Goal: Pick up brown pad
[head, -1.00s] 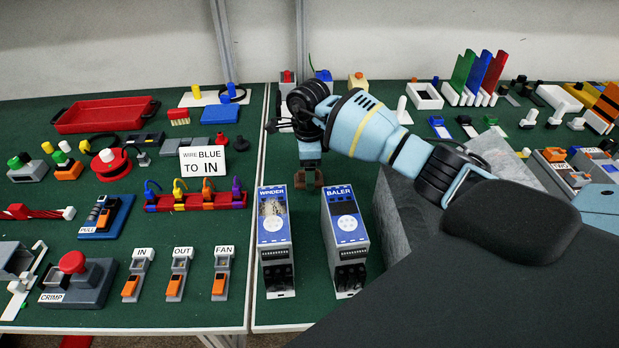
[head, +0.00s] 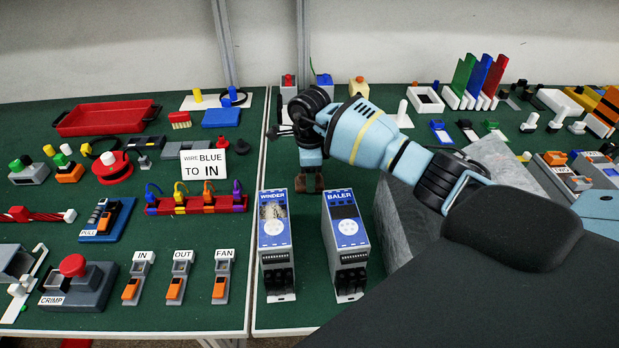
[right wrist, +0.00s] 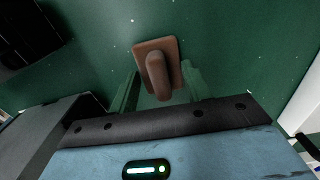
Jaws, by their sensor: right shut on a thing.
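The brown pad (right wrist: 157,68) shows in the right wrist view as a flat brown plate with a rounded upright handle. In the head view the brown pad (head: 309,183) is a small brown patch behind the WINDER and BALER units, partly hidden by my gripper. My right gripper (head: 309,176) is directly above it, pointing down, and is shut on its handle. In the right wrist view the gripper (right wrist: 160,88) has a finger at each side of the handle. I cannot tell whether the pad is clear of the green surface. My left gripper is out of view.
The WINDER unit (head: 276,245) and BALER unit (head: 345,244) stand just in front. A grey block (head: 397,225) is at the right, under my arm. A colored terminal strip (head: 196,204) and a wiring sign (head: 204,165) are at the left.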

